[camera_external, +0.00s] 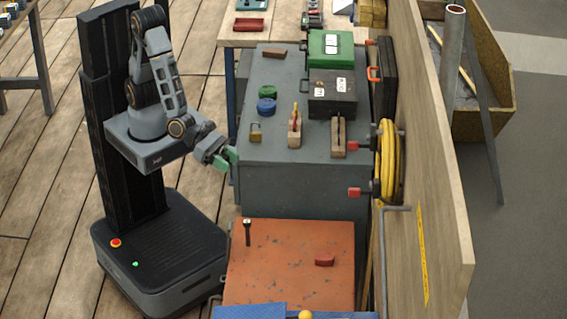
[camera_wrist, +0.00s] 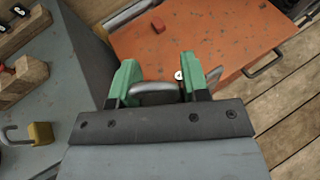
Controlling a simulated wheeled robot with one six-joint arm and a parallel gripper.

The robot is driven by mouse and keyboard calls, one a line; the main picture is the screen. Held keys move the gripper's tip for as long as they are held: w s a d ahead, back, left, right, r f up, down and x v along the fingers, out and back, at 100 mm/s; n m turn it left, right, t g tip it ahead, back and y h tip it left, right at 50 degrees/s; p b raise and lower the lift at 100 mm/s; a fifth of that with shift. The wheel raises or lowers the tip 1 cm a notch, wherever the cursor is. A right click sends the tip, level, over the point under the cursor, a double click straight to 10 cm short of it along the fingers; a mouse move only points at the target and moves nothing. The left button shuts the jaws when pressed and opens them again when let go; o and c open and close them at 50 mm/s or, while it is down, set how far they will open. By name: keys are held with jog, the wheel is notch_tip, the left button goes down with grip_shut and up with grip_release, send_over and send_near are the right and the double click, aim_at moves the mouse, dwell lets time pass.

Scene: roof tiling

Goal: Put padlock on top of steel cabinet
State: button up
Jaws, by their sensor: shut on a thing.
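A brass padlock (camera_external: 255,133) with a grey shackle lies on the top of the grey cabinet (camera_external: 285,172), near its left edge. The padlock also shows at the left edge of the wrist view (camera_wrist: 40,133). My gripper (camera_external: 228,160) is beside the cabinet's left side, just below its top edge and apart from the padlock. In the wrist view, the green fingers of my gripper (camera_wrist: 157,85) are shut on a grey curved metal bar (camera_wrist: 157,92) that looks like a handle. Its ends are hidden, so I cannot tell whether it is attached to the cabinet.
An orange cabinet (camera_external: 285,265) stands in front. A wooden wall (camera_external: 440,150) bounds the right. Floor is free at left.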

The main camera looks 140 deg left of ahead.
jog(key=w+a+f+n+y+b, duration=0.1)
jog(key=w+a+f+y+b, duration=0.2)
jog(key=f+b, duration=0.6)
jog(key=n+g+y+b, duration=0.1)
jog(key=n+g+b, duration=0.15)
jog(key=b, duration=1.05)
send_over(298, 239)
notch_tip(298, 239, down, 8)
jog(key=shift+r+n, duration=0.2)
jog(key=shift+n, duration=0.15)
jog(key=shift+w, duration=0.1)
jog(key=shift+f, duration=0.1)
notch_tip(298, 239, down, 10)
jog(key=b, duration=0.4)
jog(key=shift+r+b, duration=0.25)
jog(key=shift+b, duration=0.15)
jog(key=shift+f, duration=0.1)
